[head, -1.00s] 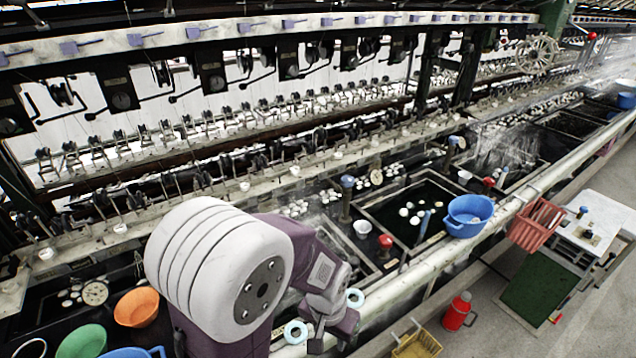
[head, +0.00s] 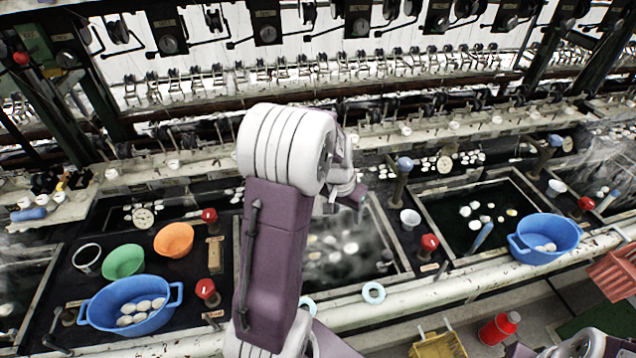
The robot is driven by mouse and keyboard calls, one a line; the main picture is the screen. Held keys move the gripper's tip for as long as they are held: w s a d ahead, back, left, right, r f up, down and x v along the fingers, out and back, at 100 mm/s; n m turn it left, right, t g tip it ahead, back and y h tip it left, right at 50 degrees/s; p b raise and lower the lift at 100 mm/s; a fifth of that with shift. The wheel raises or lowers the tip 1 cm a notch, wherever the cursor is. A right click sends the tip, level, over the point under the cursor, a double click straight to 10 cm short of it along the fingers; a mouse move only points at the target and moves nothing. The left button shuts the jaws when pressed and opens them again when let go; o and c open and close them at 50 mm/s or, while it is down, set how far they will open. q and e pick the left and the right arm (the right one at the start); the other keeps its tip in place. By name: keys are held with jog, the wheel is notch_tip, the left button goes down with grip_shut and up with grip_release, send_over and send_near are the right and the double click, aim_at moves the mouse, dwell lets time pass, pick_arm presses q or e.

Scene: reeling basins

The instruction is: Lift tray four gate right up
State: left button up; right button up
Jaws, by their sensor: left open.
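My left arm rises through the middle of the head view and bends away over a steaming basin (head: 350,262). My left gripper (head: 354,198) is small and partly hidden behind the forearm. It is open, with nothing seen in it, above the basin's back part. A red-knobbed post (head: 429,243) stands at this basin's right front, and a blue-topped post (head: 404,166) stands further back. Other red knobs show on the left at the back (head: 209,215) and front (head: 206,288). No label shows which gate belongs to tray four. My right gripper is not seen.
A blue tub with cocoons (head: 130,322), a green bowl (head: 123,262) and an orange bowl (head: 174,239) stand at the left. Another blue tub (head: 548,222) sits by the right basin (head: 460,228). Reeling machinery fills the back.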

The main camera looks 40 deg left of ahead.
pick_arm(q)
jog(key=w+a+r+t, duration=0.1)
jog(key=w+a, duration=0.1)
jog(key=a, duration=0.5)
jog(key=w+a+r+t, duration=0.1)
jog(key=w+a, duration=0.2)
jog(key=a, duration=0.5)
jog(key=p, duration=0.1)
send_over(322, 201)
jog(key=shift+y, duration=0.3)
jog(key=f, duration=0.7)
jog(key=shift+s+a, duration=0.15)
jog(key=shift+s, duration=0.1)
jog(key=shift+w+f, duration=0.2)
jog(key=shift+f, duration=0.35)
grip_shut()
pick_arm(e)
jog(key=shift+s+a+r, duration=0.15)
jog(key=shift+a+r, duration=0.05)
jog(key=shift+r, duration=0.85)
